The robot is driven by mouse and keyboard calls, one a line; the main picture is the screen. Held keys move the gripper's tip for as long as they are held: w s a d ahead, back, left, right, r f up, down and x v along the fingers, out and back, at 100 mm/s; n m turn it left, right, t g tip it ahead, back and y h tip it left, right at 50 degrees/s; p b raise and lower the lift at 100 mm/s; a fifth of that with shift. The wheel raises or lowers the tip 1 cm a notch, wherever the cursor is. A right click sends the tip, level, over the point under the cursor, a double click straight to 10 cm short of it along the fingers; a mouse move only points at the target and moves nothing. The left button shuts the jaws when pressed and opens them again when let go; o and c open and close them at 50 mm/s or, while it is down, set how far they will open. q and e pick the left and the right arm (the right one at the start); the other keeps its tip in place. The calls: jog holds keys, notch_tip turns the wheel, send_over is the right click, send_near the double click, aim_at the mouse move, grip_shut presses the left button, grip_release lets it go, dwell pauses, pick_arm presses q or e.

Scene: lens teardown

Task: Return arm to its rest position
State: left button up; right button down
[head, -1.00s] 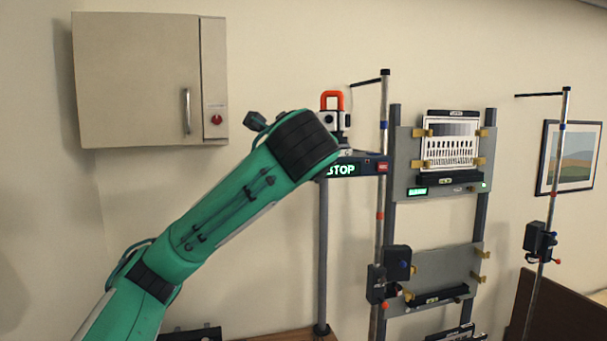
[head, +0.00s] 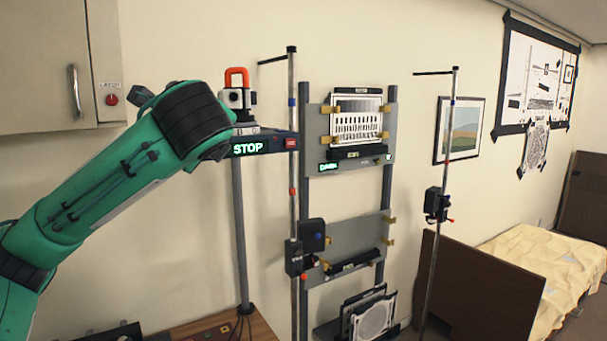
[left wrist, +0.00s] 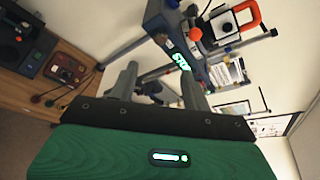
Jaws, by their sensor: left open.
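My left arm (head: 110,185), green with black joint bands, comes in from the left in the head view. It reaches up and right, and its end is in front of the wall, just left of the STOP stand. In the left wrist view my left gripper (left wrist: 158,82) is open, its two grey fingers spread apart with nothing held between them. In the head view its fingers are hidden behind the wrist. My right arm and gripper are not in view.
Close by is the STOP display shelf (head: 262,145) bearing a white device with an orange handle (head: 237,90). A metal rack (head: 345,220) and pole stands (head: 436,205) are to the right. A wall cabinet (head: 55,75) hangs left. A wooden table (left wrist: 50,75) lies below.

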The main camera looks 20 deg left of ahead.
pick_arm(q)
jog(key=w+d+f+n+g+h+b, duration=0.1)
jog(key=w+f+n+h, duration=0.1)
jog(key=w+f, duration=1)
jog(key=w+d+f+n+g+h+b, duration=0.15)
jog(key=w+f, duration=0.65)
jog(key=f, duration=0.8)
notch_tip(320, 180, down, 43)
jog(key=s+n+g+h+b, duration=0.2)
jog(key=n+h, duration=0.1)
jog(key=n, duration=0.2)
jog(key=s+d+f+n+g+b, duration=0.1)
jog(key=s+f+n+g, duration=0.1)
jog(key=s+f, duration=1.3)
jog(key=s+d+f+n+g+b, duration=0.1)
jog(key=s+f+n+g, duration=0.15)
jog(key=s+f, duration=1.35)
jog(key=s+d+f+n, duration=0.1)
jog(key=s+f, duration=0.5)
jog(key=s, duration=0.6)
jog(key=s+d+f+n+g+h, duration=0.1)
jog(key=s+f, duration=0.5)
jog(key=s, duration=0.6)
jog(key=s+d+f+n+g, duration=0.1)
jog(key=s+d+f+n, duration=0.1)
jog(key=s+f, duration=0.5)
jog(key=s, duration=0.5)
jog(key=shift+s+d+n+b, duration=0.25)
jog(key=shift+s+n+b, duration=0.05)
jog(key=shift+b, duration=0.1)
